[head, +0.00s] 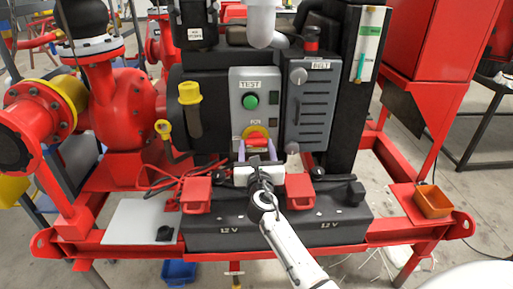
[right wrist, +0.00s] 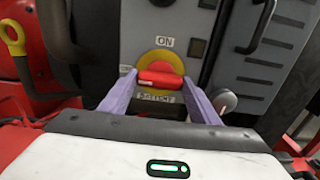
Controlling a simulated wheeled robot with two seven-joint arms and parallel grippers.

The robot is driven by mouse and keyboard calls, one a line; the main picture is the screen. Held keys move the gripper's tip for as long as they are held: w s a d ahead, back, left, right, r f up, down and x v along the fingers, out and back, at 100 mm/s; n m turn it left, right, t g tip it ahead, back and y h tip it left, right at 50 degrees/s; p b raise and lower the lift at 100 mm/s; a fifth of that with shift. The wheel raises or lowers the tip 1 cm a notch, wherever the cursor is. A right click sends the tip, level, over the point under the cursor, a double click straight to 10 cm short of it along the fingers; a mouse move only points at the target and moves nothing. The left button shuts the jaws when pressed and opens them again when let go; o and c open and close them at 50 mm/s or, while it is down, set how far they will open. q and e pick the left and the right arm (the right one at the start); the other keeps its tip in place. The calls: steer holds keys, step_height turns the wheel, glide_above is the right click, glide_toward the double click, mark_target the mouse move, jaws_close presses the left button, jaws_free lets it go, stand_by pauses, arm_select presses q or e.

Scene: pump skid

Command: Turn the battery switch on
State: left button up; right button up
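The battery switch (head: 256,141) is a red knob on a round yellow plate, low on the grey panel. It also shows in the right wrist view (right wrist: 161,79), with its handle lying roughly level. An "ON" label is above it, a partly hidden label is at its left, and a "BATTERY" label is below. My right gripper (head: 257,151) is in front of the switch. Its two purple fingers (right wrist: 160,84) are spread, one at each end of the knob. I cannot tell whether they touch it. My left gripper is not in view.
A green button (head: 250,101) sits above the switch. A vented grey box (head: 311,110) with a knob stands right of the panel. Black 12 V batteries (head: 275,229) with red terminal covers (head: 196,194) lie below. A yellow-handled lever (head: 190,94) is at the left.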

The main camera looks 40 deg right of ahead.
steer(key=shift+c, duration=0.7)
steer(key=shift+m, duration=0.4)
steer(key=m+b, duration=0.2)
steer(key=m, duration=0.2)
steer(key=shift+f+m, duration=0.15)
steer(key=shift+m, duration=0.15)
steer(key=m+b, duration=0.3)
steer(key=m, duration=0.3)
steer(key=shift+m, duration=0.3)
steer(key=m+b, duration=0.1)
steer(key=m, duration=0.1)
steer(key=shift+m, duration=0.3)
steer(key=shift+m+b, duration=0.4)
steer(key=shift+m, duration=0.3)
steer(key=shift+m+b, duration=0.35)
steer(key=shift+m, duration=0.85)
